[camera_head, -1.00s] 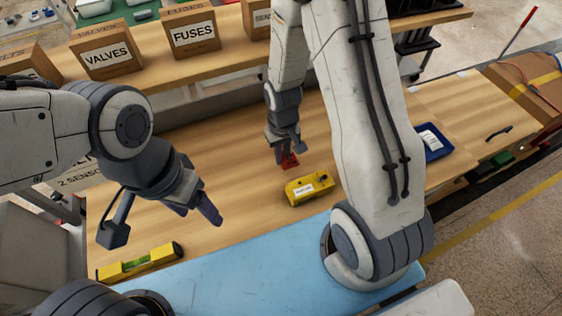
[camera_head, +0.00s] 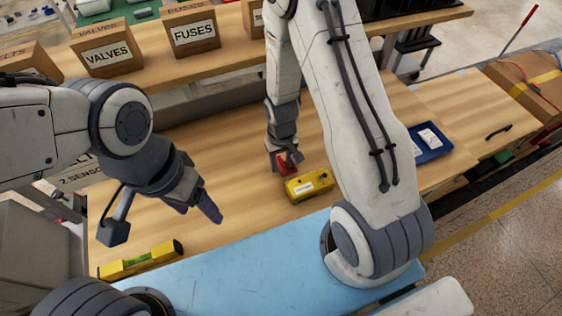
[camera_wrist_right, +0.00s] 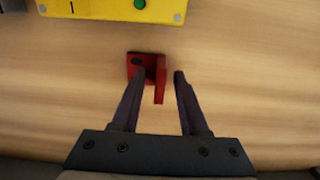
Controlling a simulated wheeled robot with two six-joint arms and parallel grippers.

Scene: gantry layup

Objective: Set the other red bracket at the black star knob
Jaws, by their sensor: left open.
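A red bracket (camera_head: 285,164) lies on the wooden bench beside a yellow box. It also shows in the right wrist view (camera_wrist_right: 161,76), with a flat base and an upright plate. My right gripper (camera_head: 284,163) is down at this bracket. In the right wrist view its fingers (camera_wrist_right: 158,74) are apart, with the upright plate between them. A gap shows between the plate and the right-hand finger; contact on the other side is unclear. My left gripper (camera_head: 198,210) is open and empty above the bench at left. I cannot make out a black star knob or a second red bracket.
The yellow box (camera_head: 309,185) with a green button is close to the right gripper. A yellow spirit level (camera_head: 141,260) lies at front left. A blue tray (camera_head: 430,142) is at right. Labelled boxes (camera_head: 191,32) stand on the back shelf. The middle bench is clear.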

